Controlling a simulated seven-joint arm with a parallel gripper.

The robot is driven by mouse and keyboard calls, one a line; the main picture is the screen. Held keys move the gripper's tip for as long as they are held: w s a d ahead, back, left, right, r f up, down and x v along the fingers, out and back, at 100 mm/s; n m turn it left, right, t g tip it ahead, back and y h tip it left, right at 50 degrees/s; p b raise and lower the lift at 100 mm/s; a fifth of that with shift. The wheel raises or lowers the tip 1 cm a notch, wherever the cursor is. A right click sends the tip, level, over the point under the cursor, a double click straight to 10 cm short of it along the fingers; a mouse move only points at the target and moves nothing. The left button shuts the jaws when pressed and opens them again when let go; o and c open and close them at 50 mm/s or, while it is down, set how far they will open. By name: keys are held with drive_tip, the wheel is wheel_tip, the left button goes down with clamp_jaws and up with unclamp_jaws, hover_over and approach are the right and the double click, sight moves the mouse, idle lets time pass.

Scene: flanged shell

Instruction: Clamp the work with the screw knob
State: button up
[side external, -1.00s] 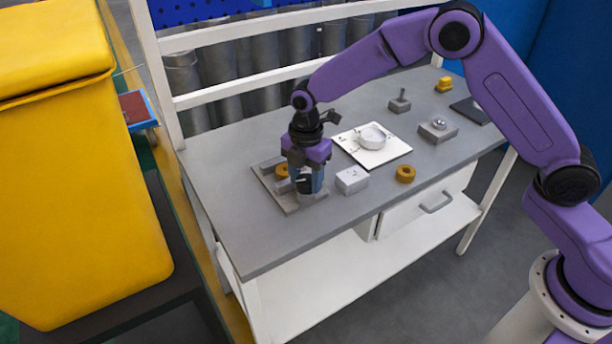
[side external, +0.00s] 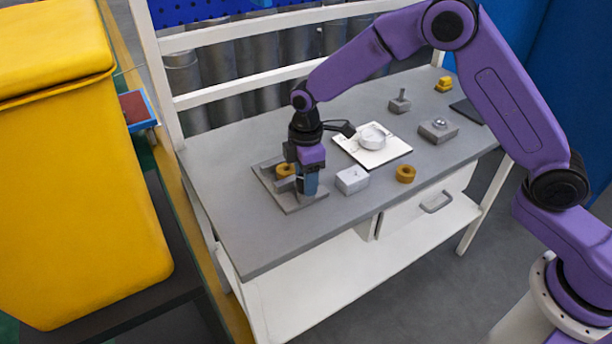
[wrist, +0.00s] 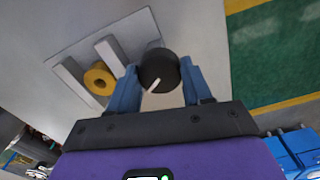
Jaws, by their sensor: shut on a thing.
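The screw knob (wrist: 158,72) is black and round with a white pointer line, seen in the wrist view. My gripper (wrist: 159,66) is shut on it, one blue finger on each side. In the side view my gripper (side external: 308,187) points down at the front right of the grey clamp fixture (side external: 292,207) and hides the knob. The work, an orange ring (wrist: 99,80), lies between two grey bars of the fixture, left of the knob in the wrist view. It also shows in the side view (side external: 284,170). Whether the clamp touches the ring I cannot tell.
A light grey block (side external: 352,181) stands close to the right of my gripper. Another orange ring (side external: 405,174) lies further right. A white plate (side external: 390,155) with a round part (side external: 372,137) lies behind. Grey parts (side external: 438,130) stand at the table's right.

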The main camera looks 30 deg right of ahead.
drive_tip(key=m, duration=0.5)
drive_tip(key=shift+r+m, duration=0.1)
drive_tip(key=shift+m, duration=0.2)
drive_tip(key=m, duration=0.9)
drive_tip(key=shift+m, duration=3)
drive_tip(key=o, duration=1)
drive_tip(key=shift+o, duration=0.2)
